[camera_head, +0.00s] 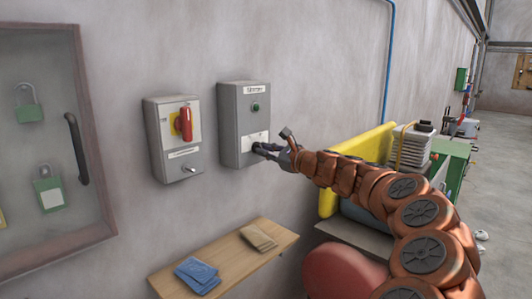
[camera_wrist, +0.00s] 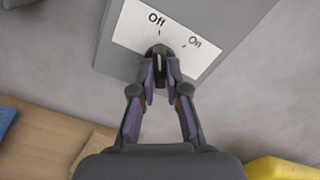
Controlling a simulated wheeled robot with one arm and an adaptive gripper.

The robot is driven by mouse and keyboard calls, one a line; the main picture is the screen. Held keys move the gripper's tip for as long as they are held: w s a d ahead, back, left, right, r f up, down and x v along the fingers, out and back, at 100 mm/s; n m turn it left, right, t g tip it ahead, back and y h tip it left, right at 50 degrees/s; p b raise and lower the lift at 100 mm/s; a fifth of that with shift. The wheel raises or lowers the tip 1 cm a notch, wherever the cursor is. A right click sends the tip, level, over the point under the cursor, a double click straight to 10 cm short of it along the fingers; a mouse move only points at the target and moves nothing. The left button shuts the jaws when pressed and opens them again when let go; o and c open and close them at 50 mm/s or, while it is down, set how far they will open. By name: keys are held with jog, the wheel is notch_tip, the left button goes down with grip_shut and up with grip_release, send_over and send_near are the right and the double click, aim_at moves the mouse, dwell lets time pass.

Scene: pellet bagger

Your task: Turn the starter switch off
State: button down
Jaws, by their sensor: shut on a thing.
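The grey starter box (camera_head: 243,125) hangs on the wall in the head view, with a green round part near its top. Its white plate (camera_wrist: 127,27) fills the upper wrist view, with "Off" at the top and "On" to its right. The dark starter switch knob (camera_wrist: 158,53) sits below these words. Its pale line appears roughly upright, in line with the "Off" mark. My gripper (camera_wrist: 160,82) has its fingertips closed around the knob, which they partly hide. In the head view my gripper (camera_head: 270,151) reaches the box's lower front from the right.
A second grey box (camera_head: 174,140) with a red handle (camera_head: 184,124) on yellow is to the left. A padlock cabinet (camera_head: 105,150) stands further left. A wooden shelf (camera_head: 225,258) with blue and tan items is below. A yellow machine part (camera_head: 328,203) is to the right.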

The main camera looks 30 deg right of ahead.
jog(key=c, duration=1.2)
grip_release()
jog(key=shift+s, duration=0.1)
jog(key=v, duration=1.1)
jog(key=shift+s+d, duration=0.2)
jog(key=shift+s, duration=0.2)
